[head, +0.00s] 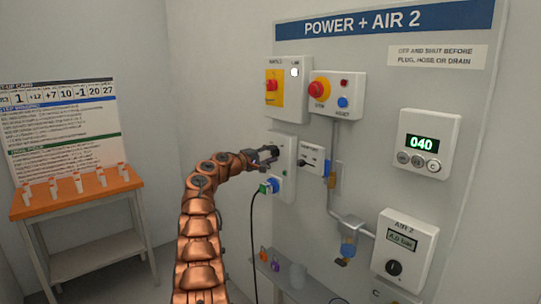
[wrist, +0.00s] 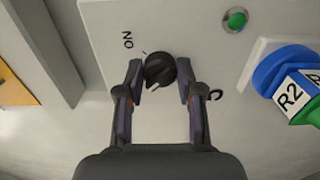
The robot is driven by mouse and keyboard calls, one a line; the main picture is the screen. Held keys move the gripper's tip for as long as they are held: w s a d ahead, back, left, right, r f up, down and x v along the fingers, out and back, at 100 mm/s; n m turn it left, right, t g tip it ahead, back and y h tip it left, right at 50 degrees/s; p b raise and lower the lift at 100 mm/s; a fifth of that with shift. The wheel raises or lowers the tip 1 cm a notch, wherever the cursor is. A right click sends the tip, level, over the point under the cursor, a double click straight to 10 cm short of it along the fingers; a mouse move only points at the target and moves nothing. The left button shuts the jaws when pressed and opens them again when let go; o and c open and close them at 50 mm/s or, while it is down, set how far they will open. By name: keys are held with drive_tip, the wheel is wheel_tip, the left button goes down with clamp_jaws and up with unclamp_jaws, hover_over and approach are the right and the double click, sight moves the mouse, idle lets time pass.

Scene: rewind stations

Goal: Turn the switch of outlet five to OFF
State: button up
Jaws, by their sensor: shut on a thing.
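The outlet box (head: 288,178) is a light panel on the wall board; its number cannot be read. Its black rotary switch (wrist: 160,70) shows in the wrist view, with the word ON printed to its upper left. My gripper (wrist: 162,88) is shut on the switch knob, one finger at each side. In the head view my gripper (head: 268,154) reaches the box from the left and hides the switch. The knob's pointer direction and the OFF mark are hard to make out.
A blue and green plug (head: 269,187), tagged R2 in the wrist view (wrist: 290,95), sits just below the switch with a hanging black cable. A green lamp (wrist: 235,19) is close by. A socket box (head: 312,156) stands to the right, a yellow-red main switch (head: 273,87) above.

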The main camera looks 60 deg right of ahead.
idle(0.3)
drive_tip(key=o, duration=1.2)
drive_tip(key=shift+c, duration=0.2)
drive_tip(key=v, duration=1.2)
